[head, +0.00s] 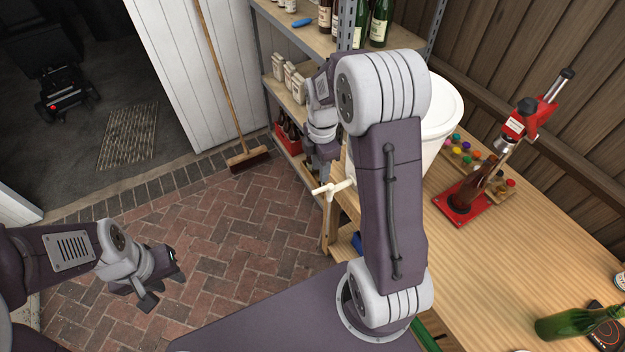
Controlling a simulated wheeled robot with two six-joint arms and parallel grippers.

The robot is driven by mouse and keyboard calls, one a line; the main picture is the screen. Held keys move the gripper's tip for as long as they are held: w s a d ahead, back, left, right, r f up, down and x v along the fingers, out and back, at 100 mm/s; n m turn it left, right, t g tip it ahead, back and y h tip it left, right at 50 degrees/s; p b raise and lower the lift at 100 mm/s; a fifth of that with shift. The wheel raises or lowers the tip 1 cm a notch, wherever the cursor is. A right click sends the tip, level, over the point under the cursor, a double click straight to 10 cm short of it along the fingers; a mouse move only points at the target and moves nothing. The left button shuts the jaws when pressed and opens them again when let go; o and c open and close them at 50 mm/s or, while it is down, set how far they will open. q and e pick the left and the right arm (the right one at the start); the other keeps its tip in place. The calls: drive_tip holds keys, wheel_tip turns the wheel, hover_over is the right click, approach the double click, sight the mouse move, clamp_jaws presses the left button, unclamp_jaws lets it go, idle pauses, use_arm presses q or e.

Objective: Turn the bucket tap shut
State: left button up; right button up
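The large white bucket (444,108) stands on the wooden table, partly hidden behind my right arm. Its cream tap (331,190) sticks out to the left past the table edge, with a T-shaped handle showing. My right gripper (323,172) points down just above and left of the tap. Its fingertips are small and partly hidden, so I cannot tell whether they touch the tap or how far apart they are. My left gripper (165,288) hangs over the brick floor at lower left, its fingers apart and empty, well away from the tap.
A red bottle capper (465,205) holding a brown bottle stands on the table, beside colourful caps (462,150). A green bottle (575,323) lies at the right front. A shelf (290,88) with bottles and a broom (248,158) stand behind. The brick floor (235,235) is clear.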

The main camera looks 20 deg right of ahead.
sight(317, 190)
drive_tip(key=f, duration=0.9)
drive_tip(key=shift+w+a+f+p, duration=0.15)
drive_tip(key=shift+w+a+p, duration=0.1)
drive_tip(key=shift+p, duration=0.15)
drive_tip(key=shift+w, duration=0.1)
clamp_jaws()
